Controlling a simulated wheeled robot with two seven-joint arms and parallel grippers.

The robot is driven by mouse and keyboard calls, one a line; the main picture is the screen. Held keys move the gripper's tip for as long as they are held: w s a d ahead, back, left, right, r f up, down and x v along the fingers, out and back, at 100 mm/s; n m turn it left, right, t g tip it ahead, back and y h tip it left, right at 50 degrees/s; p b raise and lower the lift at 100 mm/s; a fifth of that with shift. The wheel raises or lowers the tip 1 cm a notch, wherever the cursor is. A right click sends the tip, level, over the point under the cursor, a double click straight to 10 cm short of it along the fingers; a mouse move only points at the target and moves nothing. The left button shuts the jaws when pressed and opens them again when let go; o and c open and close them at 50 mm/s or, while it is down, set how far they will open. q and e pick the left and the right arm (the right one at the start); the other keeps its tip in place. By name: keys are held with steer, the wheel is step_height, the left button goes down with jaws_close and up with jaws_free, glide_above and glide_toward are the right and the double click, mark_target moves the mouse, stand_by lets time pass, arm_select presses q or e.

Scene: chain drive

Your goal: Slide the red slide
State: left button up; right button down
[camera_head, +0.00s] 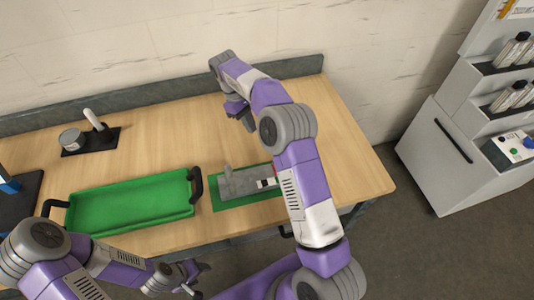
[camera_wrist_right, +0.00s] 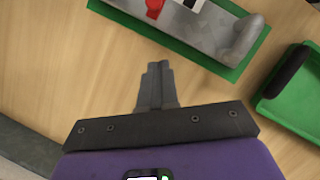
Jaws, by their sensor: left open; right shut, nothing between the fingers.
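The red slide shows as a small red part (camera_wrist_right: 154,9) at the top edge of the right wrist view, on a grey fixture (camera_wrist_right: 236,40) that lies on a green mat (camera_wrist_right: 262,42). In the head view the fixture (camera_head: 238,182) sits at the table's front right; my right arm covers its right end and most of the red part. My right gripper (camera_head: 247,121) is shut and empty above the bare table, behind the fixture and apart from it; its closed fingers show in the right wrist view (camera_wrist_right: 157,72). My left gripper (camera_head: 196,276) is open and empty in front of the table.
A green tray (camera_head: 190,212) with black handles lies left of the fixture. A dark pad with a grey can (camera_head: 71,139) and a white-handled item (camera_head: 93,119) is at the back left. A grey cabinet (camera_head: 450,165) stands off to the right. The table's back middle is clear.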

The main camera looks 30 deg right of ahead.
steer(key=shift+s+d+f+b, duration=0.3)
steer(key=shift+s+d+f, duration=0.2)
steer(key=shift+s+f, duration=0.8)
steer(key=shift+s+d+f+b, duration=0.3)
steer(key=shift+s+d+f, duration=0.2)
steer(key=shift+s+f, duration=0.8)
steer(key=shift+s+d+f+b, duration=0.4)
steer(key=shift+s+f, duration=0.45)
steer(key=shift+f, duration=0.85)
